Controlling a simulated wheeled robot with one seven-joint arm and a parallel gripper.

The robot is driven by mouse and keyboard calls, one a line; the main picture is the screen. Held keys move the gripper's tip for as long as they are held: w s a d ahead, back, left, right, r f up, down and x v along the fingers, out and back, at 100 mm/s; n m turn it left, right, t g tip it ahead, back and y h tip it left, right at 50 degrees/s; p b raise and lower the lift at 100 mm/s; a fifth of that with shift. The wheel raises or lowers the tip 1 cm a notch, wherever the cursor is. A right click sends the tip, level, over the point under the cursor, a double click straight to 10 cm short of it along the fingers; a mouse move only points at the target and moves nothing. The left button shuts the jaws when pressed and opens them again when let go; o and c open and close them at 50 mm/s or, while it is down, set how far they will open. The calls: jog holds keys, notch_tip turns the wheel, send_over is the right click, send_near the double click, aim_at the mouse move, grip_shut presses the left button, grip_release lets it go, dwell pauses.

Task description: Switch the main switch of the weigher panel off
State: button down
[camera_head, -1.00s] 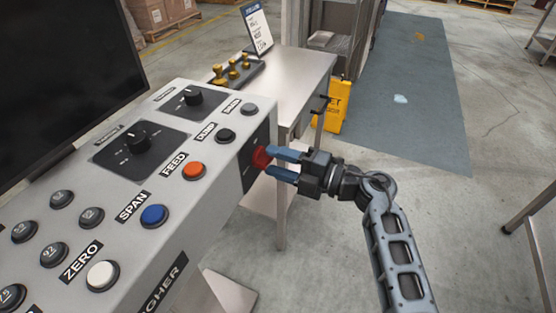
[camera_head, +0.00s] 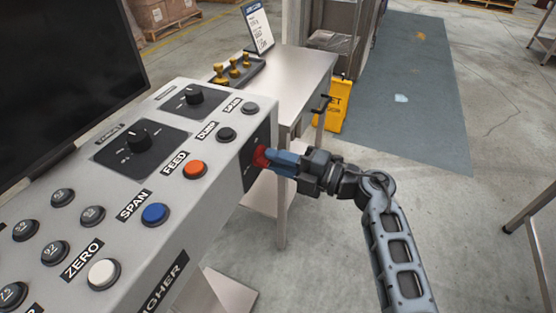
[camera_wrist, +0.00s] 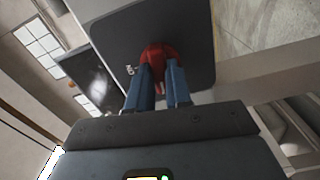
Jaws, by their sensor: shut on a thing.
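The weigher panel (camera_head: 190,225) is a grey sloped console at the left in the head view. Its main switch is a red rotary knob (camera_head: 261,157) on a dark plate (camera_head: 250,173) on the panel's right end face. My gripper (camera_head: 275,160) reaches in from the right, with its blue fingers shut on the red knob. In the wrist view the red knob (camera_wrist: 159,54) sits between the two fingers (camera_wrist: 160,85), against the dark plate (camera_wrist: 196,42). The fingers partly cover the knob. Its marked position cannot be read.
The panel top carries orange (camera_head: 195,169), blue (camera_head: 155,214) and white (camera_head: 103,273) buttons and two black dials. A dark screen (camera_head: 65,75) stands behind it. A steel table (camera_head: 300,75) with brass weights (camera_head: 234,71) and a yellow floor sign (camera_head: 331,105) stand beyond.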

jog(key=shift+n, duration=0.9)
jog(key=c, duration=1)
grip_release()
jog(key=shift+c, duration=0.2)
jog(key=shift+d, duration=0.15)
jog(key=b+v, duration=0.1)
jog(key=v, duration=0.6)
jog(key=shift+d, duration=0.25)
jog(key=shift+s, duration=0.1)
